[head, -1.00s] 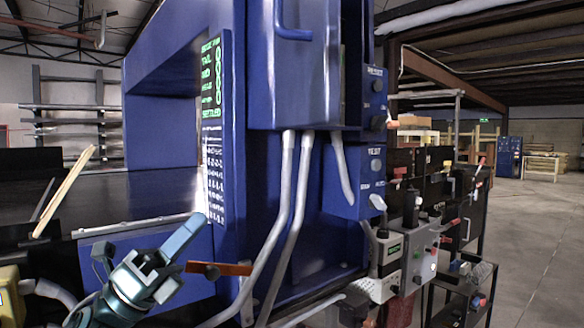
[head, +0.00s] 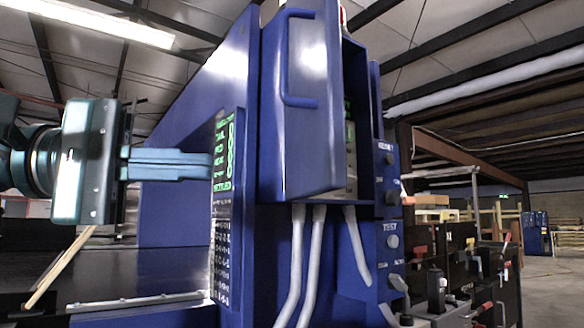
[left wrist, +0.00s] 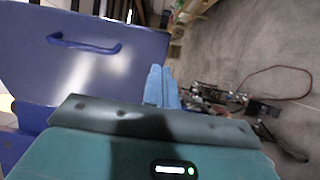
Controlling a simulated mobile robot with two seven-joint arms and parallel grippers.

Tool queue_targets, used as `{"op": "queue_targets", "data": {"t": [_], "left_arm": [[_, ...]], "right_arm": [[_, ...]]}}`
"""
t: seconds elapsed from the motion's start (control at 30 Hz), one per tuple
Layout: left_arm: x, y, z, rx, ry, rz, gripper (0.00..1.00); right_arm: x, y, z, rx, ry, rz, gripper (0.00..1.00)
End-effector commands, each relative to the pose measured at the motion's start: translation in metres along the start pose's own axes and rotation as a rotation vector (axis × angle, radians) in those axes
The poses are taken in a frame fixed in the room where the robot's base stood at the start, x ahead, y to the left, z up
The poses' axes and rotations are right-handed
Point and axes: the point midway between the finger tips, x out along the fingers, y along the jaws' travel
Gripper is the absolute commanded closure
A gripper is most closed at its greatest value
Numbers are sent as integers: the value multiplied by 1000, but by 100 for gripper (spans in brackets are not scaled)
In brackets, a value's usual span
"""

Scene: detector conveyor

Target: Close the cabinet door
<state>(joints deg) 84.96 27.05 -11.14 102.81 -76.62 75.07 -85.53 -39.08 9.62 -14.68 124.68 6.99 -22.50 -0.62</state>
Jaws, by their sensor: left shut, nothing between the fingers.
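The blue cabinet door (head: 318,150) with its blue handle (head: 288,75) stands partly open in the head view. A gap on its right side shows the cabinet interior (head: 352,135). My left gripper (head: 208,165) comes in from the left, level, with its fingers together and empty. In the picture its fingertips end at the green-lettered panel, left of the door; I cannot tell whether they touch anything. In the left wrist view the door (left wrist: 80,75) and its handle (left wrist: 85,43) lie to the left of the gripper fingers (left wrist: 163,75). My right gripper is not seen.
A panel with green text (head: 222,160) is on the blue machine frame. Grey conduits (head: 305,260) run down below the cabinet. Control boxes with buttons (head: 390,240) sit to the right, with cluttered equipment (head: 450,280) beyond. Open floor (head: 560,285) lies at the far right.

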Motion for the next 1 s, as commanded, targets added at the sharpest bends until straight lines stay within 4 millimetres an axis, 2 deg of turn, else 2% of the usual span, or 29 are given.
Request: {"op": "queue_targets", "data": {"t": [0.1,0.3,0.5,0.7,1.0], "left_arm": [[28,2,1,-1,-7,-1,100],[70,1,1,-3,-6,0,100],[97,1,0,-4,-5,1,100],[107,0,0,-4,-3,1,100],[107,-1,0,-4,-2,1,100]], "right_arm": [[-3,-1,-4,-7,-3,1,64],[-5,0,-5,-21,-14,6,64],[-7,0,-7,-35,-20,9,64],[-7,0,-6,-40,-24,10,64],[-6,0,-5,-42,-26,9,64]]}}
